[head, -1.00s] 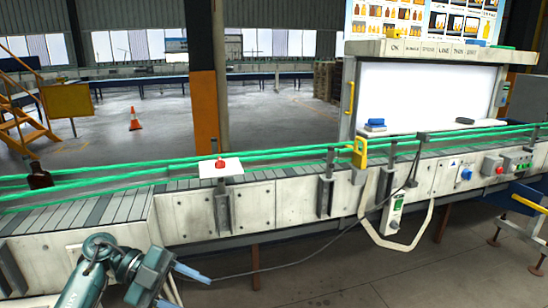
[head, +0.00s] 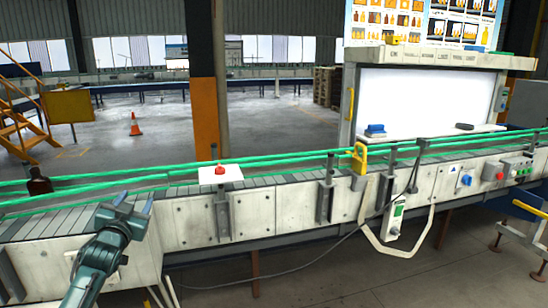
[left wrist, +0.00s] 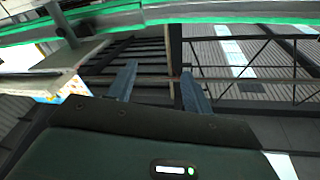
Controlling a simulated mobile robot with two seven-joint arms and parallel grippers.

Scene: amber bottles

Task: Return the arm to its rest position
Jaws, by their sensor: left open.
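My left arm comes in from the bottom left of the head view. Its left gripper (head: 135,200) is raised in front of the conveyor's near side, with its blue-grey fingers pointing up. In the left wrist view the two fingers (left wrist: 158,85) stand wide apart with nothing between them. My right gripper is in neither view.
Green guide rails (head: 270,160) run along the conveyor. A white plate with a red button (head: 219,171) sits at its edge. A yellow bracket (head: 359,158) and a lit white panel (head: 428,100) stand further right.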

